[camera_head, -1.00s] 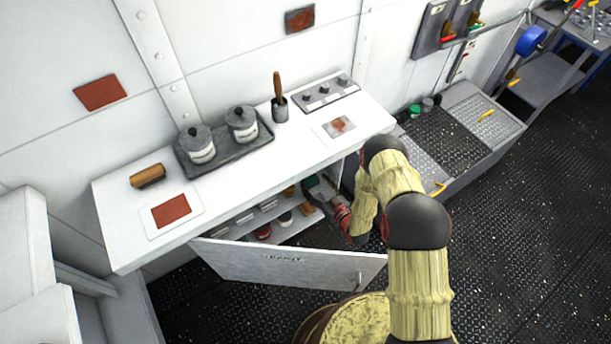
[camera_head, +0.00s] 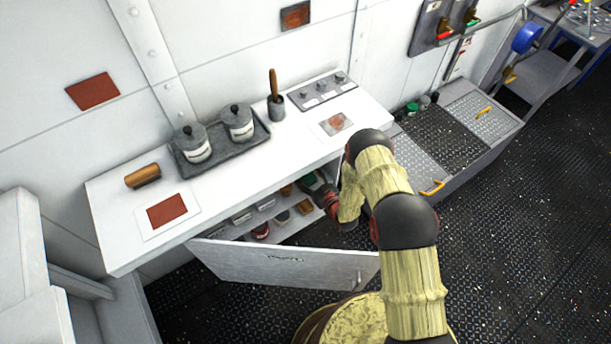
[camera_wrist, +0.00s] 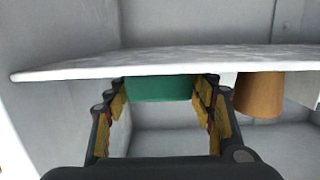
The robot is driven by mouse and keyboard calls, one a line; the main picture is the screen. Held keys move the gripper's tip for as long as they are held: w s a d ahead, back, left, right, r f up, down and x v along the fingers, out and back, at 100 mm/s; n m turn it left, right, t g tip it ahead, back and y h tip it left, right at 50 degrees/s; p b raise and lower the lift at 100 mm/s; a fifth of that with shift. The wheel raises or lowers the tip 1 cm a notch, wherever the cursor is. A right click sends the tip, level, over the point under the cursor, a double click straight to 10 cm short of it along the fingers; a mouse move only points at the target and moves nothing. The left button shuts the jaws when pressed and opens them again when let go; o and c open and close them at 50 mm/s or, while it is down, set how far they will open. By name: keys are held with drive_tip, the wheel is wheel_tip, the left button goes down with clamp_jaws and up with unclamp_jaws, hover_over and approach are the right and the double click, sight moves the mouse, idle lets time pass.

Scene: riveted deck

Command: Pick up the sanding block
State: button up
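A green object (camera_wrist: 158,90) lies between the fingers of my gripper (camera_wrist: 162,84) in the wrist view, against the edge of a pale shelf board (camera_wrist: 70,66). The fingers are apart, one on each side of it; I cannot tell whether they touch it. The wrist view looks upside down. A brown object (camera_wrist: 258,95) sits just beside the right finger on the same board. In the head view my gripper (camera_head: 314,184) reaches into the open cabinet under the counter.
The cabinet door (camera_head: 285,265) hangs open in front of the shelf. Several small items, including a red one (camera_head: 261,230) and a tan one (camera_head: 304,207), stand inside. The white counter (camera_head: 240,180) is close above my gripper and carries a grey tray (camera_head: 220,153) with two canisters.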

sight(306, 173)
drive_tip(key=c, duration=0.9)
wheel_tip(306, 173, up, 10)
drive_tip(key=shift+f+p, duration=0.2)
drive_tip(key=shift+p, duration=1.05)
drive_tip(key=shift+r, duration=0.2)
drive_tip(key=shift+s, duration=0.1)
